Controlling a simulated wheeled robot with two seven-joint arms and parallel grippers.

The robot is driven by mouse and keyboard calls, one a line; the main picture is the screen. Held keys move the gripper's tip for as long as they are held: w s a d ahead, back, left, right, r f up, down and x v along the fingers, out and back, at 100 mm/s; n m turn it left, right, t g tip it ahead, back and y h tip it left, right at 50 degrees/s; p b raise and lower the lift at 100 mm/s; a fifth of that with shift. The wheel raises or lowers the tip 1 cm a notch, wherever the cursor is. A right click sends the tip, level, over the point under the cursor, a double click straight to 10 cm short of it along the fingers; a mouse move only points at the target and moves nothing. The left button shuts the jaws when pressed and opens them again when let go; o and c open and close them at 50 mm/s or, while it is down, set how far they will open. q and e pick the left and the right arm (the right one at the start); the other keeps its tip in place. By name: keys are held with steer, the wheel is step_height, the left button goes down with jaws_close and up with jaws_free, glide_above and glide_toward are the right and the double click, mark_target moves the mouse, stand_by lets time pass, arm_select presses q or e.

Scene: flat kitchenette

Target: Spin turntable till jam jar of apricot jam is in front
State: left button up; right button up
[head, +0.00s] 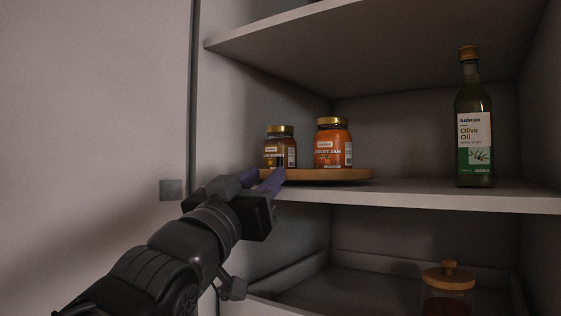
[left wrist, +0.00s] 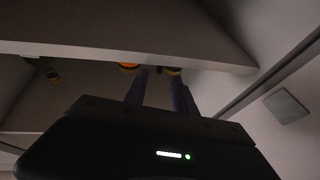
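The wooden turntable (head: 340,175) lies on the middle cupboard shelf. The apricot jam jar (head: 332,146), orange with a gold lid, stands upright on it, right of the middle, its label turned towards me. A smaller, darker honey jar (head: 279,150) stands on its left part. My left gripper (head: 264,179) is at the turntable's left front edge, just below the honey jar; whether it touches is unclear. In the left wrist view its two purple fingers (left wrist: 159,88) stand apart with nothing held between them. My right gripper is out of view.
An olive oil bottle (head: 474,125) stands on the same shelf (head: 400,193) at the right. A lidded jar (head: 448,285) stands below. The upper shelf (head: 380,35) hangs above the jars. A pale door or panel (head: 95,110) fills the left side. The shelf between turntable and bottle is clear.

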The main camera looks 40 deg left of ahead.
mark_target(278, 163)
arm_select(q)
steer(key=p+x, duration=0.3)
steer(key=x, duration=0.4)
steer(key=shift+s+r, duration=0.1)
steer(key=shift+w+a, duration=0.1)
steer(key=shift+w, duration=0.3)
jaws_close()
stand_by(0.9)
